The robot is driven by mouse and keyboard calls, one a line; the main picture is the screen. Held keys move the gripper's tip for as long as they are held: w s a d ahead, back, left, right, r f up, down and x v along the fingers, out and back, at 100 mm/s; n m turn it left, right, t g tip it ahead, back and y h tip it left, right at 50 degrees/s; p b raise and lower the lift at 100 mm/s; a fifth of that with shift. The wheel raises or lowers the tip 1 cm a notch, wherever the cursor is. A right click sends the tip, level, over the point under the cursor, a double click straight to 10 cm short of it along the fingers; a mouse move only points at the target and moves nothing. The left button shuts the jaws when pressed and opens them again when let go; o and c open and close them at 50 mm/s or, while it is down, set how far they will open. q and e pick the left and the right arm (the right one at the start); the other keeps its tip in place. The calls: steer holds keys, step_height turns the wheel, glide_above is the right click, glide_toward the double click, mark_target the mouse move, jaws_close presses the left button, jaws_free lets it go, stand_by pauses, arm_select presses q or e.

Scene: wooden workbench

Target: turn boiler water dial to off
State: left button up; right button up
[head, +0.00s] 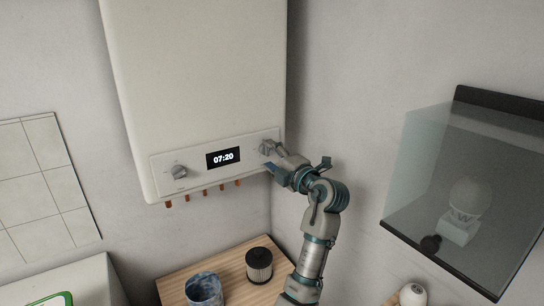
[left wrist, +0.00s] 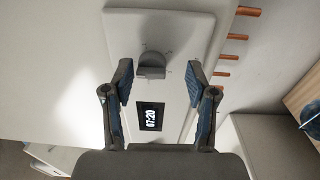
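The white boiler (head: 200,80) hangs on the wall, with a control panel along its lower front. A grey left dial (head: 179,171) and a grey right dial (head: 266,147) flank a black display reading 07:20 (head: 223,157). Their markings are too small to read. My left gripper (head: 274,160) is at the right dial and partly overlaps it. In the left wrist view, my left gripper (left wrist: 160,80) is open, with the right dial (left wrist: 152,65) between and beyond its fingertips. I see no contact with the dial. My right gripper is not in view.
Copper pipe stubs (head: 204,193) stick out below the boiler. A wooden worktop (head: 235,262) below carries a blue patterned cup (head: 204,290) and a dark ribbed canister (head: 259,265). A glass-fronted cabinet (head: 460,190) is at the right. Tiles (head: 40,180) are at the left.

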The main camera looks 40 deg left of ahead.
arm_select(q)
steer(key=shift+s+r, duration=0.1)
steer(key=shift+r, duration=0.15)
steer(key=shift+s+d, duration=0.15)
steer(key=shift+d, duration=0.05)
steer(key=v, duration=0.7)
steer(key=shift+f, duration=0.15)
